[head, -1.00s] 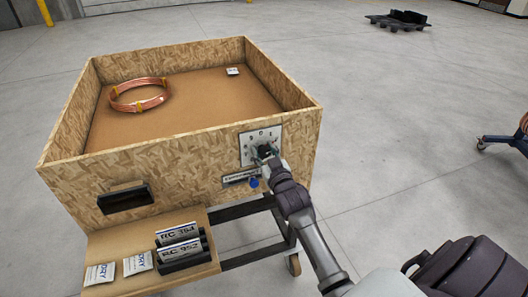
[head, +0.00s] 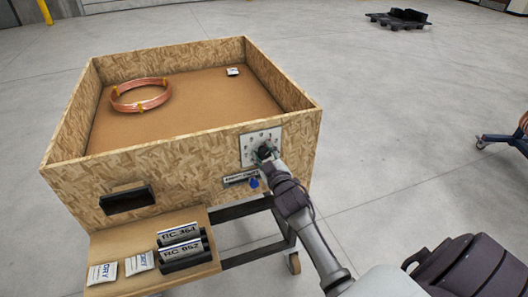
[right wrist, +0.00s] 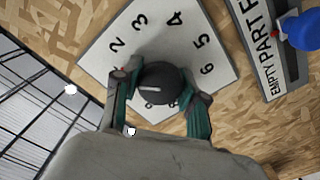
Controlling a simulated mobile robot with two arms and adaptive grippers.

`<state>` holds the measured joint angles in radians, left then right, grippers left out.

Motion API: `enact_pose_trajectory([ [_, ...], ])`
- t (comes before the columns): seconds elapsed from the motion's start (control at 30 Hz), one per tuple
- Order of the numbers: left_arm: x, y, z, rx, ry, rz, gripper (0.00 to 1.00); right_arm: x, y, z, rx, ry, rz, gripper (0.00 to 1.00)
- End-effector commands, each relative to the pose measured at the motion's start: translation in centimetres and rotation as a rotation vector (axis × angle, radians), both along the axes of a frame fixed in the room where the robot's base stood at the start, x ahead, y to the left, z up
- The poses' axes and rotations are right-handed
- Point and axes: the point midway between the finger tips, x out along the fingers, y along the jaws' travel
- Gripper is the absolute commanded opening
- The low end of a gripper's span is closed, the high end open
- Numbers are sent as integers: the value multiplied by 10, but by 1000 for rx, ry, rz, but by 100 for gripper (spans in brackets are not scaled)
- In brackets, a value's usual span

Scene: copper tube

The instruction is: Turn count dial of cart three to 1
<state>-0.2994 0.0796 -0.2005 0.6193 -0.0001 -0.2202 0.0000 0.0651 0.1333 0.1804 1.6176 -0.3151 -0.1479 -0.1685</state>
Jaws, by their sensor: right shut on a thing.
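The count dial is a black round knob (right wrist: 160,84) on a white number plate (head: 249,151) on the cart's chipboard front. The right wrist view shows the plate (right wrist: 100,58) with 2, 3, 4, 5 and 6 readable; other marks are partly hidden by the knob and fingers. The knob's white pointer line lies toward the left finger, below the 2; the digit there is hidden. My right gripper (head: 264,152) is shut on the knob, one finger on each side, also in the right wrist view (right wrist: 158,80). My left gripper is not in view.
A label strip (right wrist: 267,50) and blue knob (head: 253,183) sit just below the plate. The open cart box (head: 285,92) holds a copper coil (head: 125,106) and a white packet (head: 233,72).

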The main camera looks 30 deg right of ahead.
Motion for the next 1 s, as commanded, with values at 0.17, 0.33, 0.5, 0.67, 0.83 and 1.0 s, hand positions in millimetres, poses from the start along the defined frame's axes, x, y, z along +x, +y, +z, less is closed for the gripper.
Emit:
enact_pose_trajectory([
  [0.17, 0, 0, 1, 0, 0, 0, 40, 0, 0, 0, -83, 21, 1, 7],
  [0.33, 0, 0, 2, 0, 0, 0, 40, 0, 1, 0, -128, 31, 1, 7],
  [0.5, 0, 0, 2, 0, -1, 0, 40, 0, 1, -1, -143, 35, 1, 7],
  [0.67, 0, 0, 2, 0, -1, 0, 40, 0, 1, -1, -144, 35, 1, 7],
  [0.83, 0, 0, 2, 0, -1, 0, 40, 0, 1, -1, -143, 35, 1, 43],
  [1.0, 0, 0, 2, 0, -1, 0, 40, 0, 0, -1, -143, 35, 1, 68],
])
